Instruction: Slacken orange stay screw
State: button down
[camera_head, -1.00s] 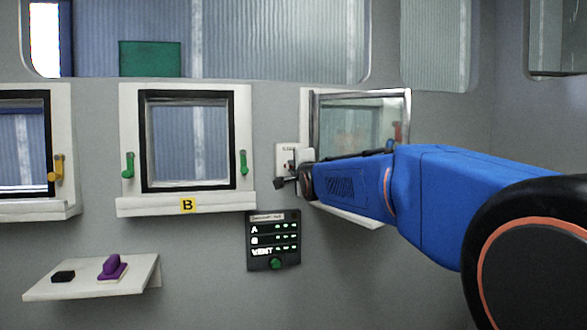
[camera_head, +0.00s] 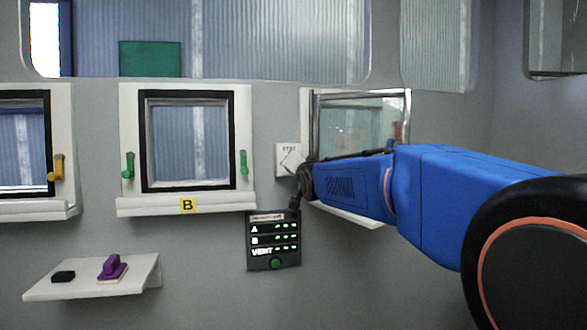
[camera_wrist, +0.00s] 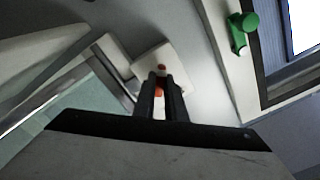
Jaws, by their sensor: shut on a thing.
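The orange stay screw (camera_wrist: 159,93) shows as a small bit of orange between the fingers of my gripper (camera_wrist: 162,78) in the wrist view. My gripper is shut on it, in front of a small white plate (camera_wrist: 150,58) that also bears a red-orange spot (camera_wrist: 162,67). In the head view the white stay plate (camera_head: 286,159) is on the wall left of the open framed hatch pane (camera_head: 355,125). My gripper (camera_head: 296,201) there points down and left beside the plate. The fingers and wrist hide most of the screw.
Window B (camera_head: 188,140) with green handles (camera_head: 128,166) is to the left. A lit panel (camera_head: 273,241) is below my gripper. A shelf (camera_head: 135,281) holds a purple-handled object (camera_head: 112,268) and a black block (camera_head: 63,277). My arm covers the lower part of the hatch.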

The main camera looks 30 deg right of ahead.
jog(key=n, duration=2.4)
jog(key=shift+f, duration=0.15)
jog(key=shift+n, duration=0.4)
jog(key=c, duration=1.8)
grip_release()
jog(key=v, duration=1.7)
jog(key=shift+s, duration=0.25)
jog(key=shift+a, duration=0.1)
